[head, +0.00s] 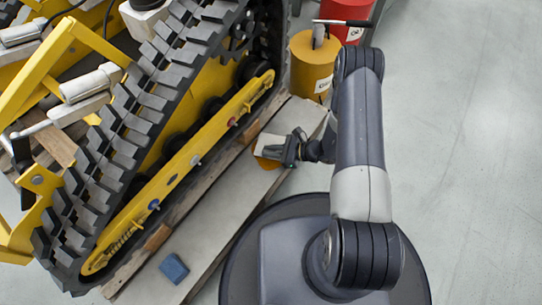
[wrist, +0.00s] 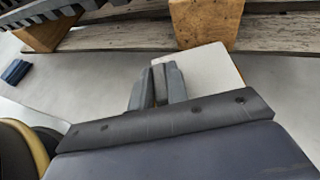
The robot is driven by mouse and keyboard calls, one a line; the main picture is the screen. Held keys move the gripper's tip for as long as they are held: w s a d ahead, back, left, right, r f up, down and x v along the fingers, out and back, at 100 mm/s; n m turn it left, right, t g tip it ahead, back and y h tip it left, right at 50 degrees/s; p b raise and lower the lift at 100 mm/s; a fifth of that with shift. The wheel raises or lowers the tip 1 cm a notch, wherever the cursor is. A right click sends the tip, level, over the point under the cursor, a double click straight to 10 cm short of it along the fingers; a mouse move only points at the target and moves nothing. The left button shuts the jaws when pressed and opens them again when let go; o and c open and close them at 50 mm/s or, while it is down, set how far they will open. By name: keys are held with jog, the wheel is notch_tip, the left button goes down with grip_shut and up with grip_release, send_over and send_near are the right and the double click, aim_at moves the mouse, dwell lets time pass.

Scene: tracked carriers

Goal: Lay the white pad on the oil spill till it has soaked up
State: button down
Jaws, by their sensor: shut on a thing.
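My gripper (head: 287,151) is shut on the white pad (head: 270,143), beside the lower frame of the yellow tracked carrier. In the wrist view the two fingers (wrist: 161,85) pinch the near left edge of the pad (wrist: 208,72). The pad reaches away from them, flat and pale, close to a wooden block. I cannot tell whether it touches the floor or hangs just above it.
The carrier's track (head: 120,130) rests above planks and wooden blocks (wrist: 205,22). A blue block (head: 174,268) lies at lower left. A yellow can (head: 313,65) and a red can (head: 347,18) stand behind my arm. The floor at right is clear.

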jog(key=shift+f+b, duration=0.4)
jog(key=shift+f, duration=0.9)
jog(key=shift+f, duration=0.15)
jog(key=c, duration=1.4)
grip_release()
jog(key=shift+o, duration=0.2)
jog(key=shift+d+r, duration=0.2)
jog(key=shift+r, duration=0.1)
jog(key=p+v, duration=0.4)
jog(key=v, duration=0.7)
jog(key=shift+s+d, duration=0.2)
jog(key=shift+d, duration=0.05)
